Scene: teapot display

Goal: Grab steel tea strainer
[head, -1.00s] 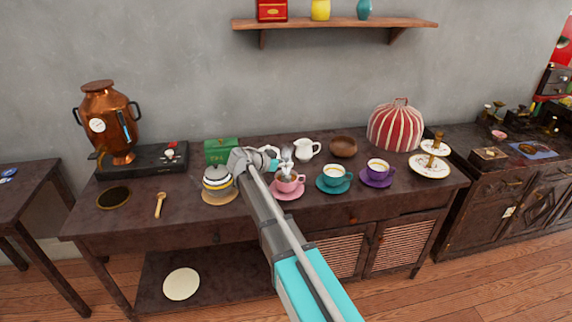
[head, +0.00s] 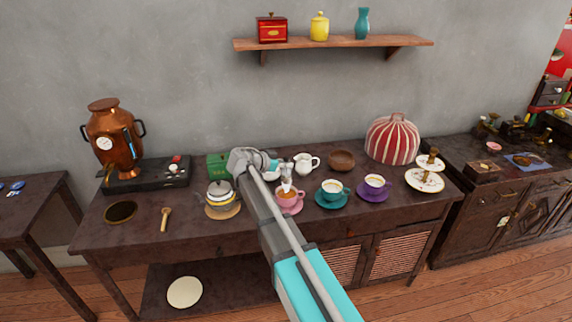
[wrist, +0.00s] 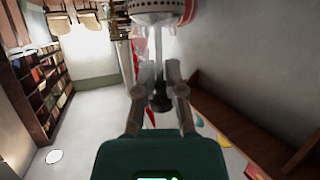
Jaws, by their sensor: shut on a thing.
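My gripper (head: 287,186) is in the head view, over the pink teacup (head: 290,201) on its pink saucer. In the wrist view its two fingers (wrist: 160,92) are closed around a small dark piece (wrist: 160,102). A thin pale shaft rises from this piece; I take it to be the steel tea strainer, though its shape is hard to make out. In the head view it is too small to separate from the pale fingertips. I cannot tell whether it touches the cup.
A teapot (head: 220,195) stands to the left of the cup. A teal cup (head: 332,189) and a purple cup (head: 374,184) stand to its right. A white creamer (head: 306,162) and brown bowl (head: 342,160) are behind. A wooden shelf (head: 335,43) hangs above.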

